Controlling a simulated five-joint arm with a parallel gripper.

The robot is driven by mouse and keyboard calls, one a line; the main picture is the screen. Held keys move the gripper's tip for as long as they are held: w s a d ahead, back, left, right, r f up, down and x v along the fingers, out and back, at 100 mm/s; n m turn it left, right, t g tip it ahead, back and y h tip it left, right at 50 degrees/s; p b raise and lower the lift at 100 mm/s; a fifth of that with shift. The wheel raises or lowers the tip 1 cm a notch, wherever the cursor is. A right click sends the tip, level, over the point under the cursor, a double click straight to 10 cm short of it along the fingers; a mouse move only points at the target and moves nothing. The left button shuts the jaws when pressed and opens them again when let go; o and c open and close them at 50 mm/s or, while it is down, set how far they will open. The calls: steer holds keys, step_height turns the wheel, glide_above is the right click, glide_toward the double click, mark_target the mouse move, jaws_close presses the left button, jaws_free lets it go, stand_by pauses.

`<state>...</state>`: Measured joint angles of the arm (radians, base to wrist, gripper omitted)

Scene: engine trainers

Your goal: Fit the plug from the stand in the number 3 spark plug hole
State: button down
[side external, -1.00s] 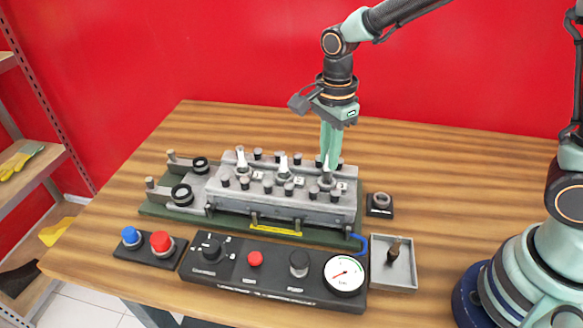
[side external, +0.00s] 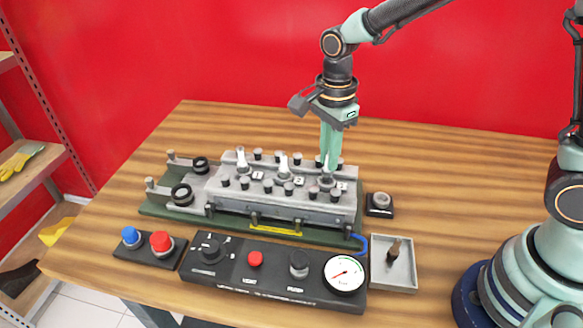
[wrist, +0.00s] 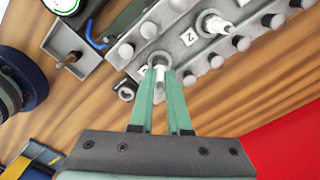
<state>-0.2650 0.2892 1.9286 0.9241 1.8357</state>
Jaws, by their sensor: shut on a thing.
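The engine head (side external: 285,205) is a grey block with numbered spark plug holes. White plugs stand upright in hole 1 (side external: 241,160) and hole 2 (side external: 283,165); the hole 2 plug also shows in the wrist view (wrist: 216,25). My gripper (side external: 328,168) points down over the number 3 hole (side external: 326,184), at the right end. In the wrist view its green fingers (wrist: 160,80) are shut on a white plug (wrist: 160,73), lined up with the hole's round rim. How deep the plug sits is hidden. The plug stand (side external: 379,203) right of the engine looks empty.
A grey tray (side external: 408,279) with a brown plug (side external: 394,249) sits front right. The control box (side external: 270,280) with a gauge (side external: 345,273) lies in front of the engine. Wood at the back is clear.

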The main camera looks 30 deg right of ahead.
steer(key=shift+f, duration=0.8)
stand_by(1.5)
steer(key=shift+c, duration=2)
jaws_free()
steer(key=shift+r, duration=0.15)
steer(key=shift+r, duration=3.35)
